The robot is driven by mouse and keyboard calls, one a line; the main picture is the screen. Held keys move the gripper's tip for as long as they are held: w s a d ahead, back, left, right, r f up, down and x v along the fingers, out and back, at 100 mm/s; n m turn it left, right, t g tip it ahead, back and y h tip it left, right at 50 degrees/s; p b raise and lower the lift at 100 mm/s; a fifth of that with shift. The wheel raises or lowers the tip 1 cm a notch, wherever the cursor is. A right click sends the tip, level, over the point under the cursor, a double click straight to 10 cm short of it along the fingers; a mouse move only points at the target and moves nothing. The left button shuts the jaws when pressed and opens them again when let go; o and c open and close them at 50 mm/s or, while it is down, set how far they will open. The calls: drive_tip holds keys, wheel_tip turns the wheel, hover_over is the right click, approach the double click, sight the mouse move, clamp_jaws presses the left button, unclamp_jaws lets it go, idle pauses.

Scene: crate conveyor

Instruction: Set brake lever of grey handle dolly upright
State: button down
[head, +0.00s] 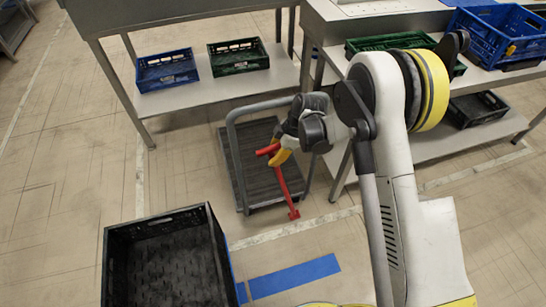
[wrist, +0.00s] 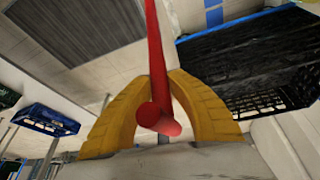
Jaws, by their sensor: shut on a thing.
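The grey handle dolly (head: 257,180) stands on the floor in the middle of the head view, with a dark ribbed deck and a grey tube handle. Its red brake lever (head: 286,190) runs from a foot near the dolly's front right corner up to a red crossbar grip. The lever looks slanted in the picture; its exact angle is hard to tell. My gripper (head: 281,157) has its yellow fingers shut on the lever's upper end. In the wrist view, the red lever (wrist: 152,45) and its round grip end sit between both fingers (wrist: 160,85). My wrist hides part of the dolly.
A black crate (head: 213,225) stands at the front left, beside blue floor tape (head: 293,278). Blue (head: 167,80) and green (head: 238,66) crates sit on a low shelf behind the dolly. A bench leg (head: 340,172) is close on the dolly's right. Floor left is clear.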

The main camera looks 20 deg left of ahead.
drive_tip(key=w+d+y, duration=0.1)
drive_tip(key=w+d, duration=0.2)
drive_tip(key=d, duration=0.2)
drive_tip(key=shift+w+d+r+g, duration=0.2)
drive_tip(key=shift+d+r+g, duration=0.1)
drive_tip(key=shift+r, duration=0.15)
drive_tip(key=c, duration=1.2)
unclamp_jaws()
drive_tip(key=shift+c, duration=0.2)
drive_tip(key=shift+r, duration=0.1)
drive_tip(key=v, duration=1.2)
